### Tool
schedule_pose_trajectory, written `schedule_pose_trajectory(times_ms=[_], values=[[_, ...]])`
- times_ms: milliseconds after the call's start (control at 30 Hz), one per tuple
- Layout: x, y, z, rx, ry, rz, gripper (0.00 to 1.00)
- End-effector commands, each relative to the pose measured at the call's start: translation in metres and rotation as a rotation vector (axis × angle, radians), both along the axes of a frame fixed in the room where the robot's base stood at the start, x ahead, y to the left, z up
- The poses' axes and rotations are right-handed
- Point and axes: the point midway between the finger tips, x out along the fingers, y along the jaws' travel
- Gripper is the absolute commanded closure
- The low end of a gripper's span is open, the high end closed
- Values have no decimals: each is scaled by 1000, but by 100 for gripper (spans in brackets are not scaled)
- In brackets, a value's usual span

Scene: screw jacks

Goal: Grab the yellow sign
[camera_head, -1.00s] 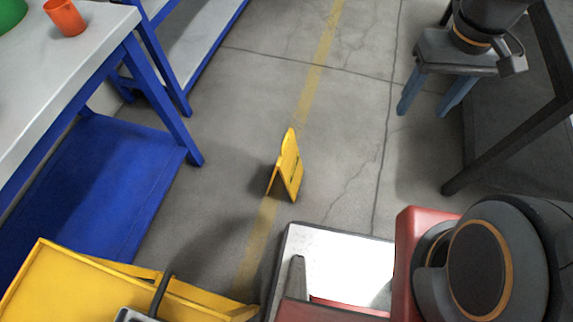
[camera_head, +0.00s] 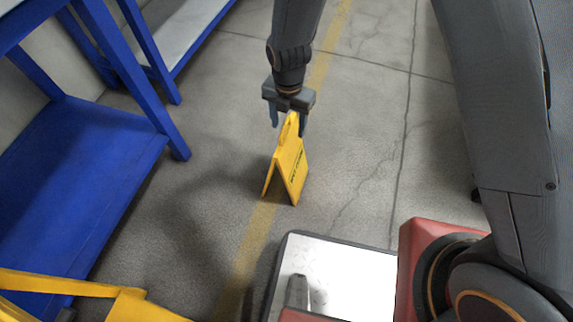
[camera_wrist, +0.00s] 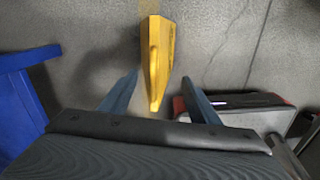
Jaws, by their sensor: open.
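The yellow sign (camera_head: 288,167) is a folding A-shaped floor sign with dark lettering. It stands upright on the concrete floor in the head view. My gripper (camera_head: 289,122) points down over the sign's top edge, with its blue-grey fingers apart on either side of it. In the wrist view the sign (camera_wrist: 156,60) lies between and beyond the two open fingers of my gripper (camera_wrist: 160,90), seen from above. A gap shows between the sign and each finger there. The sign's feet rest on the floor.
A blue shelf table (camera_head: 85,165) stands on the left. A yellow frame (camera_head: 80,285) is at the lower left. A faded yellow floor line (camera_head: 245,255) runs past the sign. The floor around the sign (camera_head: 360,150) is clear.

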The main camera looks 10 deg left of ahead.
Motion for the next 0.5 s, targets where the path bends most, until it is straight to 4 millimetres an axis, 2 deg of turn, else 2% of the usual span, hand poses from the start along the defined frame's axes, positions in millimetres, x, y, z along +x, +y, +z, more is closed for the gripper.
schedule_pose_trajectory(times_ms=[33,100,500], values=[[-1,6,-12,-1,1,46,44],[-2,10,-20,0,0,95,44],[-1,12,-55,0,0,122,44]])
